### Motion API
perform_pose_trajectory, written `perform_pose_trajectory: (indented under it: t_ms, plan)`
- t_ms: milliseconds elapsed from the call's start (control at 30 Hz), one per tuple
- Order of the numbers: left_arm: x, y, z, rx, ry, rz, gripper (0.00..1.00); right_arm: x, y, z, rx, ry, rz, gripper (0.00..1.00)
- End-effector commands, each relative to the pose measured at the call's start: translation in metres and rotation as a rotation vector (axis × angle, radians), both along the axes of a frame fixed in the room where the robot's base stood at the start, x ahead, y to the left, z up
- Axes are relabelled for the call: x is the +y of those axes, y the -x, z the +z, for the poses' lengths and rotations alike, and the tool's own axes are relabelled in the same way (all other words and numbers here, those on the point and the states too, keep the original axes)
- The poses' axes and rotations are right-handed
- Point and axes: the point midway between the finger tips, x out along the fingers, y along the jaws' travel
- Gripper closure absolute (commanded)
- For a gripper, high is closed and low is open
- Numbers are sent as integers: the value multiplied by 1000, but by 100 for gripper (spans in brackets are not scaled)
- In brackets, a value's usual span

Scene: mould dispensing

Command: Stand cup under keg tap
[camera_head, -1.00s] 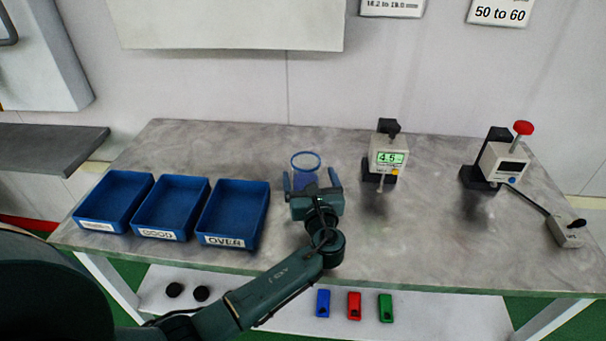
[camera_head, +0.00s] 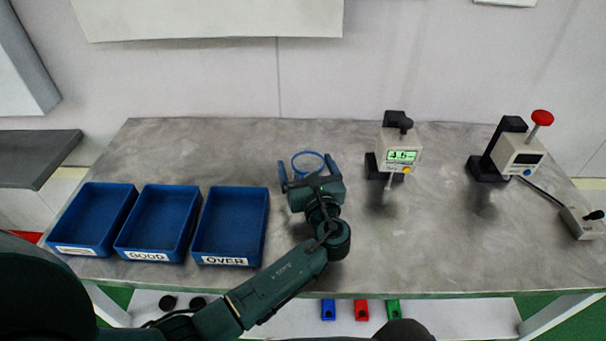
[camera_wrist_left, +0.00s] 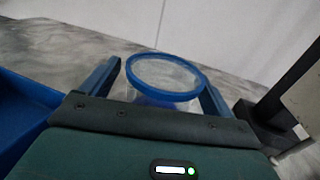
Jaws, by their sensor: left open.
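A clear cup with a blue rim (camera_head: 308,153) stands on the grey table. My left gripper (camera_head: 307,167) is open, with one finger on each side of the cup. In the left wrist view the cup's rim (camera_wrist_left: 168,57) shows between the two blue fingers. I cannot tell whether either finger touches the cup, and its lower part is largely hidden behind the gripper. No keg or tap that I can make out is in view. My right gripper is not in view.
Three blue trays, the nearest labelled OVER (camera_head: 262,225), stand left of the gripper. A gauge with a green display (camera_head: 402,156) stands to the right, and a device with a red knob (camera_head: 520,155) farther right. A small switch box (camera_head: 580,224) sits at the right edge.

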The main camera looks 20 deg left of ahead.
Motion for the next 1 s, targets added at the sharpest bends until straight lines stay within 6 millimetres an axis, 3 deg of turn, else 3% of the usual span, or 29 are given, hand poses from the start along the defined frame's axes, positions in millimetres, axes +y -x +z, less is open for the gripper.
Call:
perform_pose_trajectory:
  t_ms: [167,867,1000]
  plan:
    - [-1,0,0,0,0,-1,13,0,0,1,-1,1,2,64]
    - [0,0,1,-2,0,-1,69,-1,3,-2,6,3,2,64]
    - [0,0,1,-2,0,-1,69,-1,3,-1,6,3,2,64]
